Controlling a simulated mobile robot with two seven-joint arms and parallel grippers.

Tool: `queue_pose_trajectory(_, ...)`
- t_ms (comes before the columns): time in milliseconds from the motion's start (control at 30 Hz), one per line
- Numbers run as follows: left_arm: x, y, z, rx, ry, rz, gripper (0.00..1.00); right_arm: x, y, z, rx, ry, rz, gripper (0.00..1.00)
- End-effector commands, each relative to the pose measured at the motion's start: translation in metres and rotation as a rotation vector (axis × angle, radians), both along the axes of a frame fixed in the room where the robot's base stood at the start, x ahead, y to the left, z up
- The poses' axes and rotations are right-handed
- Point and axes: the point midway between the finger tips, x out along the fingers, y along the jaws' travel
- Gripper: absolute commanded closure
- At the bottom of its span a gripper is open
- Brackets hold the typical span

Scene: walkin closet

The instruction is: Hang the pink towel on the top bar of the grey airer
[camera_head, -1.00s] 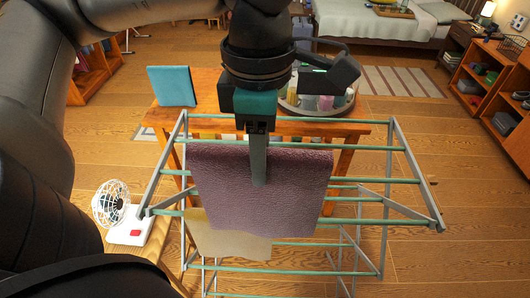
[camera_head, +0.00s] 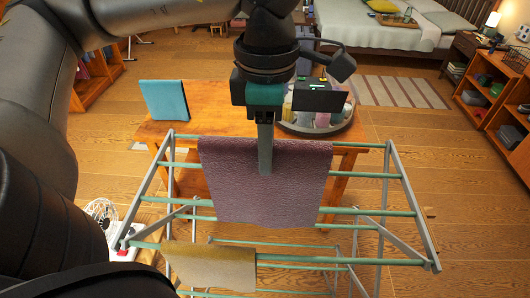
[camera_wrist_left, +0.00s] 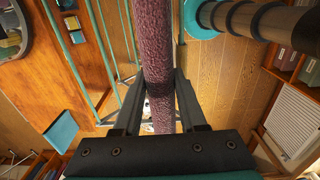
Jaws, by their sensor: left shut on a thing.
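The pink towel (camera_head: 265,195), mauve in this light, hangs as a broad flat sheet from my left gripper (camera_head: 265,165) in the head view. The left gripper is shut on its upper edge, near the middle. In the left wrist view the towel (camera_wrist_left: 155,60) is a narrow strip between the two fingers (camera_wrist_left: 160,90). The grey airer (camera_head: 405,200) has green bars (camera_head: 360,174). The towel covers the middle of several bars; whether it touches or lies over one, I cannot tell. My right gripper is out of view.
A tan cloth (camera_head: 210,265) lies over the airer's near bar. Behind stands a wooden table (camera_head: 210,110) with a blue upright panel (camera_head: 164,99) and a round tray (camera_head: 345,124) of bottles. A white fan (camera_head: 103,212) stands at left. Floor at right is open.

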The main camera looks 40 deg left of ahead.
Motion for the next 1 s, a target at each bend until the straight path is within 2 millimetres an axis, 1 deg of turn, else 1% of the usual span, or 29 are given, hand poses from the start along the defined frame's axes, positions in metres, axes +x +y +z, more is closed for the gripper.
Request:
queue_pose_trajectory(233,0.017,0.011,0.001,0.001,-0.001,0.003,1.0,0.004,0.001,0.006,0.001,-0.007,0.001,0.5)
queue_pose_trajectory(667,0.047,0.029,0.001,0.0,-0.002,0.004,1.0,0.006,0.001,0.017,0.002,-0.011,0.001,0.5)
queue_pose_trajectory(700,0.046,0.029,-0.007,0.0,-0.001,0.0,1.0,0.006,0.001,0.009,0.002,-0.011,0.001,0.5)
queue_pose_trajectory(733,0.045,0.029,-0.01,0.001,-0.001,0.0,1.0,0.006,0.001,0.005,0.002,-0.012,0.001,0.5)
queue_pose_trajectory(1000,0.045,0.029,-0.033,0.001,-0.001,0.001,1.0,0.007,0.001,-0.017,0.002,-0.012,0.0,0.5)
